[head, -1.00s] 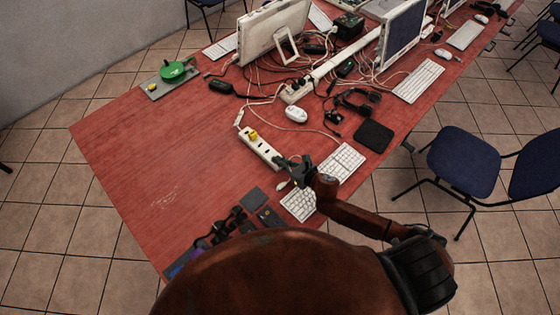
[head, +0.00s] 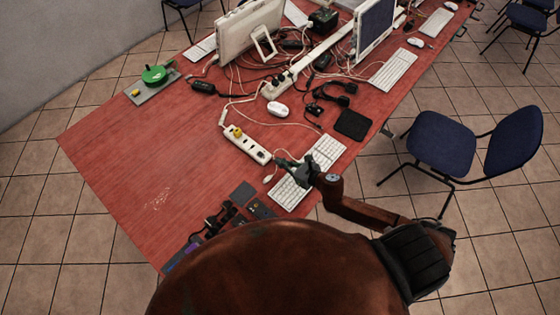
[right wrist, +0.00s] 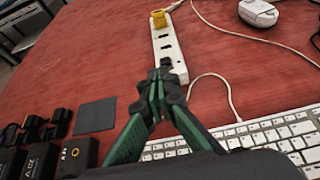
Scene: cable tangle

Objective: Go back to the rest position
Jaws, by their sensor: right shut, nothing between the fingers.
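My right gripper (head: 283,164) is shut and empty. In the head view it hangs over the table (head: 150,170) at the near end of a white power strip (head: 250,147) and beside a white keyboard (head: 327,153). In the right wrist view the closed fingers (right wrist: 162,72) overlap the near end of the power strip (right wrist: 166,42). I cannot tell whether they touch it. A yellow plug (head: 238,132) sits at the strip's far end. My left gripper is not in view.
Monitors (head: 250,38) and tangled cables crowd the back. A white mouse (head: 277,109), a black pad (head: 351,124) and a headset (head: 338,94) lie nearby. Small dark boxes (head: 243,193) lie at the near edge. A blue chair (head: 443,143) stands right.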

